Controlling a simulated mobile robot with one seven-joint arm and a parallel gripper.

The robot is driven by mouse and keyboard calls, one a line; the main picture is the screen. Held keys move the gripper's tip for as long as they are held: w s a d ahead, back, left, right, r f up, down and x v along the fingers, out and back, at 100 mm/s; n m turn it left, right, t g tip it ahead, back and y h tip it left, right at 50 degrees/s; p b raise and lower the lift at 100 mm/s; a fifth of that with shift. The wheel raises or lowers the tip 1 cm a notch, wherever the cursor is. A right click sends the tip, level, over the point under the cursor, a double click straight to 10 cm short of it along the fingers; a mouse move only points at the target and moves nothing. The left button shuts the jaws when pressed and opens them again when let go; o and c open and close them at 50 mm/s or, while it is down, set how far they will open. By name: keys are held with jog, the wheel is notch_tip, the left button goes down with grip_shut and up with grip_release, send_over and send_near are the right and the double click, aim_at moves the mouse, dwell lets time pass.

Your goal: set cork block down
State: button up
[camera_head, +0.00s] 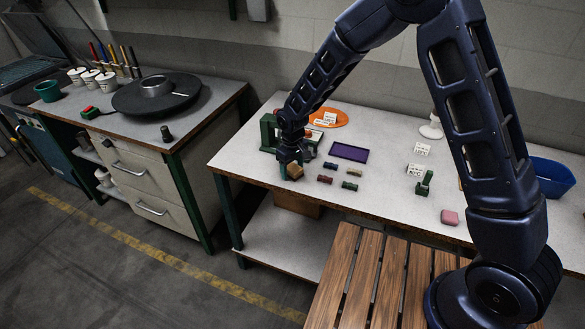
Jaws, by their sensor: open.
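The cork block (295,171) is a small brown block near the front left of the white-topped table (235,158). My gripper (290,161) is open just above and behind it, at the left end of the table. The view is too small to tell whether the fingers touch the block. The block appears to be at the tabletop, but its underside is not clear.
A green press frame (268,132) stands close behind my gripper. A slatted wooden surface (362,275) lies in front.

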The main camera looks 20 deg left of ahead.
aim_at(293, 167)
notch_tip(293, 167, up, 12)
jog(key=shift+r, duration=0.2)
dwell(0.4)
jog(key=w+d+r+m+t, duration=0.1)
jog(key=w+d+r+m, duration=0.15)
jog(key=d+r, duration=0.55)
jog(key=w+d+r+m, duration=0.1)
jog(key=w+d+r, duration=0.3)
jog(key=d, duration=0.8)
jog(key=w+d+r+m+t, duration=0.1)
jog(key=w+d+r+m, duration=0.15)
jog(key=d+r, duration=0.55)
jog(key=s+d+r+m+t, duration=0.1)
jog(key=s+d+m, duration=0.1)
jog(key=d, duration=0.7)
jog(key=s+d+r+m, duration=0.1)
jog(key=s+d+r, duration=0.15)
jog(key=d, duration=0.55)
jog(key=s+d+m+t, duration=0.1)
jog(key=s+d+m, duration=0.3)
jog(key=s+d, duration=0.7)
jog(key=shift+d+f+t, duration=0.3)
jog(key=shift+d+f, duration=0.1)
jog(key=shift+d, duration=0.35)
